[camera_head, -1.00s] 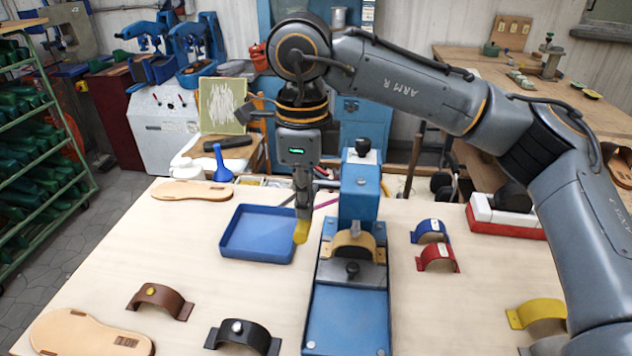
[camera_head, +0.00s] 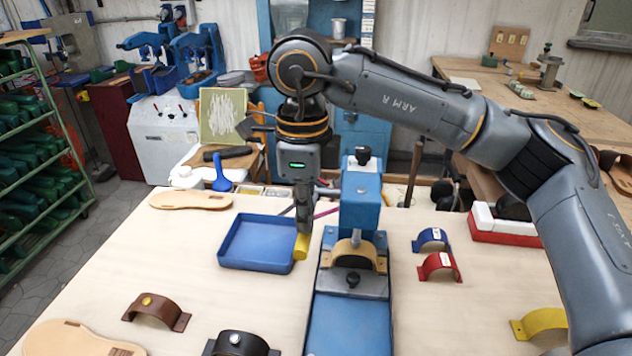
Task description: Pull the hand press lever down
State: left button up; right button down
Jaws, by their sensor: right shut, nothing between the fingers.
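The blue hand press (camera_head: 361,200) stands on the table in the middle of the view, with a black knob on top. A tan curved strap piece (camera_head: 352,252) sits at its bed, behind a small dark knob. My right gripper (camera_head: 303,232) is shut and empty, pointing down just left of the press column. A yellow piece (camera_head: 301,247) shows at its tip; I cannot tell whether it is a fingertip or the lever's grip. The lever is not clearly visible, and contact with it cannot be made out. My left gripper is not in view.
A blue tray (camera_head: 226,255) lies left of the press, close to my right gripper. Blue (camera_head: 431,237) and red (camera_head: 439,264) straps lie to the right. Brown (camera_head: 157,309) and black (camera_head: 241,343) straps lie at front left.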

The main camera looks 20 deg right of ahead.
notch_tip(320, 180, up, 12)
jog(key=w+d+p, duration=0.1)
jog(key=w+p, duration=0.2)
jog(key=p, duration=0.5)
jog(key=shift+f, duration=0.25)
jog(key=shift+d, duration=0.1)
